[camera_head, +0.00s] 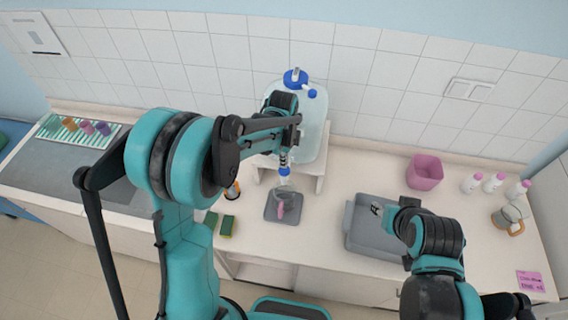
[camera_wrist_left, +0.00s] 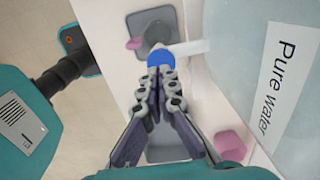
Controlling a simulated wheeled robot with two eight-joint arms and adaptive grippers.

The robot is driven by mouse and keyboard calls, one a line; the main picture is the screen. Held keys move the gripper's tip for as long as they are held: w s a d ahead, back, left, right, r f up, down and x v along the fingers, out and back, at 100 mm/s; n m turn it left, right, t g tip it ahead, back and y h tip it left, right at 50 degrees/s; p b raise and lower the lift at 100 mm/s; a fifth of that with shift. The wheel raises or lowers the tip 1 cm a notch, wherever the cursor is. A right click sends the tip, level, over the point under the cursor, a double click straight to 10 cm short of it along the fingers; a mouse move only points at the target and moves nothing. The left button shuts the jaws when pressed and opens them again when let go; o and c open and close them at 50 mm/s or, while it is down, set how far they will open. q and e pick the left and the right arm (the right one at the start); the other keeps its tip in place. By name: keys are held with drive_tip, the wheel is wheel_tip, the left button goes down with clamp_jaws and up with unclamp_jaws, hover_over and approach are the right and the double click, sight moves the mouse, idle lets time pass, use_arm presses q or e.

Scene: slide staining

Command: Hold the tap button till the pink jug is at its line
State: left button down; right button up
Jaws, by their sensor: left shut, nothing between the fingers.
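A large clear water tank (camera_head: 313,132), labelled "Pure water" in the left wrist view (camera_wrist_left: 285,85), stands on a white stand. Its tap has a blue button (camera_head: 284,171), which also shows in the left wrist view (camera_wrist_left: 160,59). My left gripper (camera_head: 284,156) is shut and empty, its tips right at the button; whether they press it I cannot tell. The pink jug (camera_head: 280,210) stands on a grey pad below the tap, partly hidden in the left wrist view (camera_wrist_left: 134,43). Its line and water level are too small to read. My right gripper (camera_head: 376,209) is over a grey tray.
The grey tray (camera_head: 352,238) lies right of the jug's pad. A pink tub (camera_head: 424,172), several white bottles (camera_head: 472,183) and a glass jug (camera_head: 508,218) stand at the right. Green sponges (camera_head: 227,226) lie left of the pad.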

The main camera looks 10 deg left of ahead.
sight(284, 171)
use_arm(q)
drive_tip(key=shift+f, duration=1.25)
wheel_tip(284, 171, down, 2)
drive_tip(key=shift+f+b, duration=0.1)
drive_tip(key=shift+b, duration=1.1)
drive_tip(key=shift+s, duration=0.4)
idle(5.0)
